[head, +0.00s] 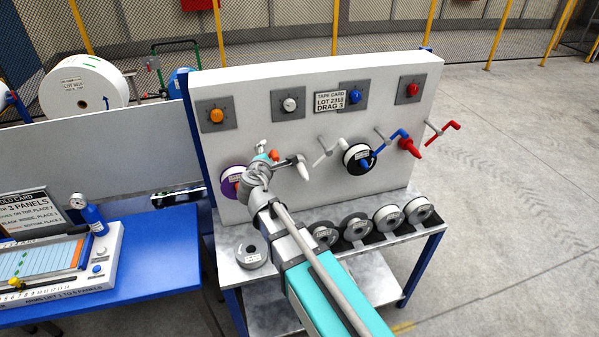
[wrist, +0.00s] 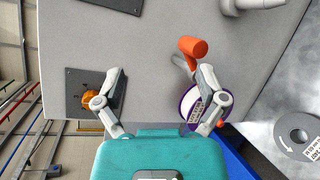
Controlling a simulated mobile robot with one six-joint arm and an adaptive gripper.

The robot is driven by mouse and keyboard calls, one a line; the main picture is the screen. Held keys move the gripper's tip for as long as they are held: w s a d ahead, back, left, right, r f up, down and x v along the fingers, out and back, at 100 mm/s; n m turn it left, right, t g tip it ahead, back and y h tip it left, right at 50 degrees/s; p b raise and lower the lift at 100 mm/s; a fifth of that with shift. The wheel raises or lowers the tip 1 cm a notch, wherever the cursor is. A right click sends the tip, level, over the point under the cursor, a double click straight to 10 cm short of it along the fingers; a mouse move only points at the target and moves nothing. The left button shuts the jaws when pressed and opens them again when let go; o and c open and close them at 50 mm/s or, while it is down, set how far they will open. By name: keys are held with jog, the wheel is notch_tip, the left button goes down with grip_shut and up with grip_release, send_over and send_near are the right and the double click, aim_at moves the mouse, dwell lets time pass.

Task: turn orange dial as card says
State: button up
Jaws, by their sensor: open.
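The orange dial (head: 216,115) sits on a square grey plate at the upper left of the white panel. In the wrist view the orange dial (wrist: 92,99) is partly covered by my left-hand finger; contact cannot be told. The tape card (head: 330,101) on the panel reads "LOT 2318" and "DRAG 3". My gripper (head: 262,168) is before the panel, below and right of the dial. In the wrist view my gripper (wrist: 161,72) is open and empty, its fingers wide apart. The dial's markings are too small to read.
An orange crank handle (wrist: 193,47) stands close to my right-hand finger, with a purple-rimmed reel (wrist: 192,102) beside it. White, blue and red dials and several cranks line the panel. Spools (head: 356,227) lie on the shelf below. A blue table (head: 160,255) stands left.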

jog(key=d+f+m+g+h+b, duration=0.1)
jog(key=d+f+m+g+h, duration=0.1)
jog(key=d+f+m, duration=0.3)
jog(key=shift+s+d+f+g+h+b, duration=0.15)
jog(key=shift+s+d+g+h+b, duration=0.2)
jog(key=shift+d, duration=1.75)
jog(key=s+d+f+m+g+y+b, duration=0.4)
jog(key=s+d+f+m+g+b, duration=0.4)
jog(key=s+d+f+m+g, duration=0.5)
jog(key=s+d+f+m, duration=0.3)
jog(key=s+d+f, duration=0.3)
jog(key=f, duration=0.1)
jog(key=shift+d+f+m+b, duration=0.15)
jog(key=shift+m+b, duration=0.15)
jog(key=shift+m, duration=0.1)
